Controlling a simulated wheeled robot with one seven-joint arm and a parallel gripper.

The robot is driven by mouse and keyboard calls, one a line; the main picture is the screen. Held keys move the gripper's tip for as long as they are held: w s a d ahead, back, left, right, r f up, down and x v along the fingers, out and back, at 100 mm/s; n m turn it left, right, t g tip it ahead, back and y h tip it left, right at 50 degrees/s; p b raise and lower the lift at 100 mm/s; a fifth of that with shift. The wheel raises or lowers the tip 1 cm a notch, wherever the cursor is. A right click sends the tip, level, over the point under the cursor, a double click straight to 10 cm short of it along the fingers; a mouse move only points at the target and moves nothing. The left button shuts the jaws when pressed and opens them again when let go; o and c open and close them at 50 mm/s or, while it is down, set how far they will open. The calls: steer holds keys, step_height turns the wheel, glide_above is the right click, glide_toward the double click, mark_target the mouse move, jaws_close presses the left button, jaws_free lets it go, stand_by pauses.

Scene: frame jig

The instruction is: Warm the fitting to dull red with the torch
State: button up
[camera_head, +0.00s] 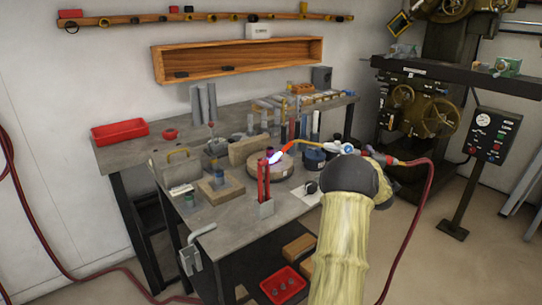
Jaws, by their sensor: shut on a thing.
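The torch (310,142) has a brass-coloured neck that reaches left from my gripper. A bright blue-white flame (275,157) burns at its tip, pointing down and left. My gripper (352,151) is shut on the torch body at the right; my dark wrist hides most of the fingers. The flame is over the left part of a round, tan block (270,175) on the bench, close to the top of two upright red pieces (263,180) in a grey holder. I cannot make out the fitting for certain, nor whether the flame touches it or its metal glows.
A red hose (425,190) runs from the torch down to the floor. The steel bench (220,215) is crowded with blocks, bottles and upright tools. A red tray (119,132) lies at the back left. A large machine (425,105) and control box (490,135) stand right.

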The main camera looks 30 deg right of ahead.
steer(key=shift+r, duration=0.4)
steer(key=shift+s+d+r+p, duration=0.35)
steer(key=shift+s+d, duration=0.15)
steer(key=shift+s, duration=0.1)
steer(key=shift+w+a+r, duration=0.15)
steer(key=shift+w+r, duration=0.05)
steer(key=shift+r, duration=0.1)
steer(key=shift+s, duration=0.2)
